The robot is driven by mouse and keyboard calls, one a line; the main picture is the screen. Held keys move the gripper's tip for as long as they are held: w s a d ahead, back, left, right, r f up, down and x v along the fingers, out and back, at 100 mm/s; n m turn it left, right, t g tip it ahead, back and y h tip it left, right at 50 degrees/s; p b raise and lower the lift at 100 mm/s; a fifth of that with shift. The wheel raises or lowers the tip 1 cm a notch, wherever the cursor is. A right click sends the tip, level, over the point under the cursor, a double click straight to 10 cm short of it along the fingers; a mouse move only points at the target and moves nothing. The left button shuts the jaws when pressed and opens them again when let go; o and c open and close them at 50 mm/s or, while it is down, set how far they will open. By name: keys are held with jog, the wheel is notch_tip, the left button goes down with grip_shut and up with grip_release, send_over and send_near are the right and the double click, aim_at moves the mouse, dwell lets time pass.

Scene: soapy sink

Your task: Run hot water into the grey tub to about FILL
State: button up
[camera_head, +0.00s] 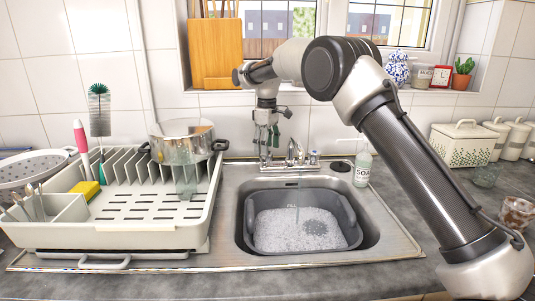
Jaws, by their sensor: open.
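The grey tub (351,233) sits in the steel sink. White suds (285,232) cover its bottom, with a dark, speckled patch at the right. The FILL mark (292,207) shows on the tub's back wall, close to the far edge of the suds; the exact water level is hard to tell. The tap (292,152) stands behind the sink, with a blue-marked handle (314,157) at its right. My gripper (268,142) is open and points down at the tap's left side. It overlaps the tap in the picture, so contact cannot be told. No running stream is clearly visible.
A dish rack (150,235) stands left of the sink, with a steel pot (183,142), a glass and a yellow sponge (86,189). A soap bottle (363,166) stands right of the tap. White canisters (465,142) and glass jars stand further right.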

aim_at(266, 158)
jog(key=shift+f, duration=1.35)
jog(key=c, duration=1)
jog(key=shift+c, duration=0.2)
jog(key=shift+m, duration=0.3)
jog(key=m, duration=0.3)
jog(key=shift+m, duration=0.3)
jog(key=shift+a+r+m, duration=0.1)
jog(key=shift+m, duration=2)
